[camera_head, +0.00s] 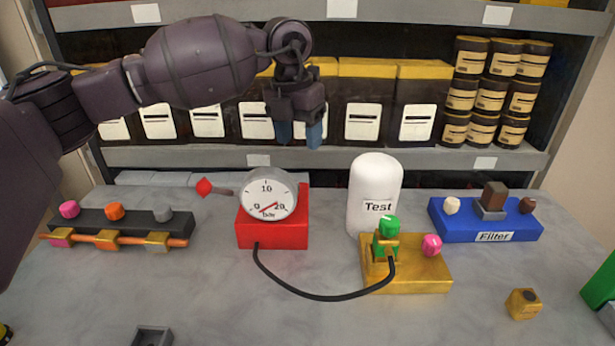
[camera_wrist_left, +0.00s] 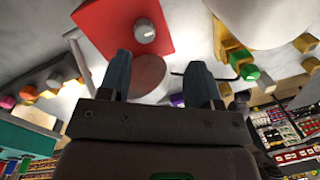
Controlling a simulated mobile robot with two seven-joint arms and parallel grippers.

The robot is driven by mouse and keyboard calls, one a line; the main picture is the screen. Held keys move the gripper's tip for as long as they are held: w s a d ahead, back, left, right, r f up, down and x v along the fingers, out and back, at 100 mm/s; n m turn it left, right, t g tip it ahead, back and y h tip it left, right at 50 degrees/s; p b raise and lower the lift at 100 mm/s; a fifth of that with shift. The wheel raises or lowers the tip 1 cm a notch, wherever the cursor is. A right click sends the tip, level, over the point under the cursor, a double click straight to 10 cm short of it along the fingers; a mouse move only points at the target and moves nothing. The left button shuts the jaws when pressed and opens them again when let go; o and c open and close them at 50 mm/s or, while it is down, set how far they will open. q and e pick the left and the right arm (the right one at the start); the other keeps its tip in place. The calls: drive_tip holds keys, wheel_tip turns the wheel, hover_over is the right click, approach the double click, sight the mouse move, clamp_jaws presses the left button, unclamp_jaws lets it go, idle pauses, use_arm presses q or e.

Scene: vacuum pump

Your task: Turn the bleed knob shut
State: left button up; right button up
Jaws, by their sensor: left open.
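My left gripper (camera_head: 300,134) hangs open and empty, fingers down, above and behind the red pump box (camera_head: 272,233) with its round gauge (camera_head: 267,196). In the left wrist view its fingers (camera_wrist_left: 158,74) straddle the gauge's image, and a grey knob (camera_wrist_left: 145,31) shows on the red box, apart from the fingers. No knob has a readable bleed label. A green knob (camera_head: 389,225) and a pink knob (camera_head: 431,244) are on the gold block (camera_head: 420,280). Pink (camera_head: 69,209), orange (camera_head: 115,211) and grey (camera_head: 162,213) knobs top the left manifold. My right gripper is out of view.
A white Test cylinder (camera_head: 374,185) stands behind the gold block. A black hose (camera_head: 320,297) runs from red box to gold block. A red-tipped lever (camera_head: 204,187) projects left of the gauge. A blue Filter block (camera_head: 487,225) stands right. Shelves with jars rise behind; the front bench is mostly clear.

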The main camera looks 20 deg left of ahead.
sight(290, 183)
use_arm(q)
drive_tip(key=shift+n+g+y, duration=0.3)
drive_tip(key=shift+n+y, duration=0.2)
drive_tip(key=f, duration=0.3)
drive_tip(key=s+a+f+b, duration=0.1)
drive_tip(key=f, duration=0.2)
drive_tip(key=f+b, duration=0.1)
drive_tip(key=f, duration=0.2)
drive_tip(key=shift+s+a+f, duration=0.15)
drive_tip(key=shift+a+f, duration=0.05)
drive_tip(key=shift+a, duration=0.1)
drive_tip(key=shift+f, duration=0.65)
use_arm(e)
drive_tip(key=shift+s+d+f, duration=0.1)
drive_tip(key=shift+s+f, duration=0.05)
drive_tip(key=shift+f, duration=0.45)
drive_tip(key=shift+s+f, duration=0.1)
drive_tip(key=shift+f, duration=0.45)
use_arm(q)
drive_tip(key=c, duration=0.9)
drive_tip(key=shift+c, duration=0.2)
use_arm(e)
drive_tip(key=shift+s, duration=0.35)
